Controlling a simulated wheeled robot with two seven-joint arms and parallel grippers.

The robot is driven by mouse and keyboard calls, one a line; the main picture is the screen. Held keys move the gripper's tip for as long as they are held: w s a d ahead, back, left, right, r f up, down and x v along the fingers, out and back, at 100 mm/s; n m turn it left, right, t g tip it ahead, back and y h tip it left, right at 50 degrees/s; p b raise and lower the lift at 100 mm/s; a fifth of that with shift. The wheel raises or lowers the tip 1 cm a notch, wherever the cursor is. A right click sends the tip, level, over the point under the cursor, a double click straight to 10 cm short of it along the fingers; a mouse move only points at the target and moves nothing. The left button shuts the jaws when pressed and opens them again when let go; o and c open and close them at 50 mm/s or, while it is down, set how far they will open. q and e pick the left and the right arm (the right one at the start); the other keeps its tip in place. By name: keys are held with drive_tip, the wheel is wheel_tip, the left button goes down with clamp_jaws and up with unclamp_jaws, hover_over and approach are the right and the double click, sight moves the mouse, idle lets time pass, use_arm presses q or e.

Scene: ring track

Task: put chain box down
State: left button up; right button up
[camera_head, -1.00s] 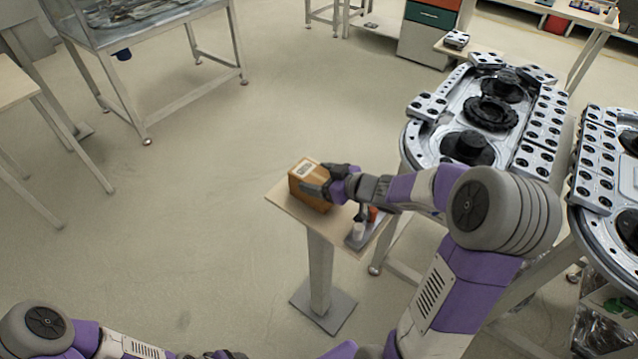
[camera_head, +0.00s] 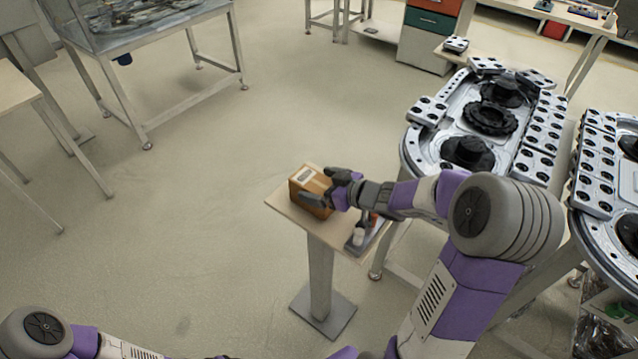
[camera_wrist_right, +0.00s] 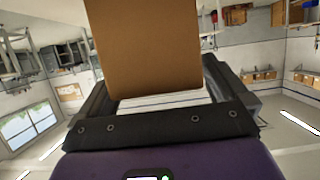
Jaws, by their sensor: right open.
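The chain box, a brown carton (camera_head: 306,183) with a pale label on top, stands on the small pedestal table (camera_head: 289,212). My right gripper (camera_head: 326,192) is at the right side of the box, its fingers open beside it. In the right wrist view the brown box (camera_wrist_right: 148,45) fills the upper middle, in front of the open gripper (camera_wrist_right: 155,95). The side of the box toward my gripper is partly hidden. Of my left arm only links show at the bottom left, with a small dark part at the bottom edge; its fingers cannot be made out.
A metal ring track (camera_head: 412,160) with black round parts and pale blocks stands to the right. A glass-topped table (camera_head: 150,40) stands at the back left. The floor between is clear.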

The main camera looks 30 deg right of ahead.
drive_tip(key=p+v, duration=0.4)
drive_tip(key=v, duration=0.7)
drive_tip(key=shift+s, duration=0.2)
drive_tip(key=shift+r, duration=0.1)
